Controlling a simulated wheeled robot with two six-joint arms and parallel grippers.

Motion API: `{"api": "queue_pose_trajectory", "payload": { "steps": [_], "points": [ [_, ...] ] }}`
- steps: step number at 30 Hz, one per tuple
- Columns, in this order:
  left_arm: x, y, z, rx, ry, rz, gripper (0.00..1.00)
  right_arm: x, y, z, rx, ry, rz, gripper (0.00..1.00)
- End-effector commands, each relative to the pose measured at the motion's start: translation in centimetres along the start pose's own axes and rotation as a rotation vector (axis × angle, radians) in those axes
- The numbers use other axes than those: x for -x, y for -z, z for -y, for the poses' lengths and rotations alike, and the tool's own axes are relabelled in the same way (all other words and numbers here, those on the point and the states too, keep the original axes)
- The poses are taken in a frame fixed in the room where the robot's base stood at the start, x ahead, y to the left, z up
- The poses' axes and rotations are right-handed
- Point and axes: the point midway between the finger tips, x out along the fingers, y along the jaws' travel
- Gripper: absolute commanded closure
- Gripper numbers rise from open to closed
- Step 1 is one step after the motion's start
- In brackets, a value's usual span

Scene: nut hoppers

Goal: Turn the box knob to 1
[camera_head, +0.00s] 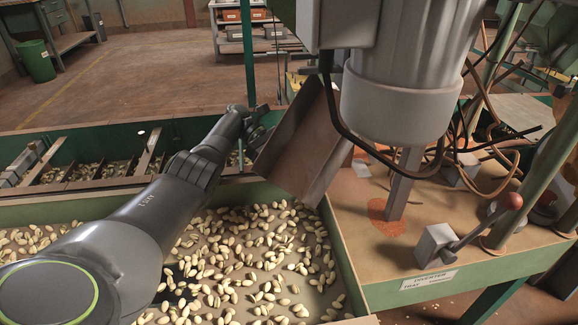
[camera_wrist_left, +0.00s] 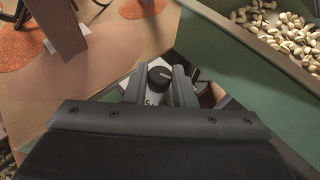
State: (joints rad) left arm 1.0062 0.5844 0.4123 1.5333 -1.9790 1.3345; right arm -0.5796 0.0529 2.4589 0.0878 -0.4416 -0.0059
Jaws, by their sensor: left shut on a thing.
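The black round knob (camera_wrist_left: 159,75) with a pale pointer line shows in the left wrist view, at the top of a light label plate (camera_wrist_left: 155,97) whose writing is mostly hidden. My left gripper (camera_wrist_left: 160,84) is shut on the knob, one finger on each side. The pointer line points roughly to the right; I cannot read a number beside it. In the head view my left gripper (camera_head: 262,122) reaches over the nut tray to behind a brown slanted chute (camera_head: 303,150). The knob and its box are hidden there. My right gripper is in neither view.
A green-walled tray (camera_head: 347,262) of pistachio nuts lies under my left arm. A big grey cylinder (camera_head: 402,90) hangs beside the chute. The floor behind is mostly clear.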

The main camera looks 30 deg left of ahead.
Motion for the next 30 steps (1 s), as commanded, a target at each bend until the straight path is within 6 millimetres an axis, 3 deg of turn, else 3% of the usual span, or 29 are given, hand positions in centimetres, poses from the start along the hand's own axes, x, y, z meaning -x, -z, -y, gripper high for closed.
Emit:
{"api": "queue_pose_trajectory", "payload": {
  "steps": [12, 13, 17, 30],
  "points": [
    [0.0, -0.01, 0.02, 0.0, 0.002, 0.001, 1.0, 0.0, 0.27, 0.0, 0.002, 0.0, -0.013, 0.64],
    [0.0, -0.01, 0.02, 0.0, 0.002, 0.001, 0.74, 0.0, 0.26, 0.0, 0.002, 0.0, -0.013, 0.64],
    [0.0, 0.0, 0.02, 0.0, 0.002, 0.001, 0.57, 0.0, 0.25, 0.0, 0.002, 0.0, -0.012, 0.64],
    [0.09, -0.23, 0.01, -0.001, 0.001, 0.001, 0.55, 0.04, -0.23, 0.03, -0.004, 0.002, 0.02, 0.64]
  ]
}}
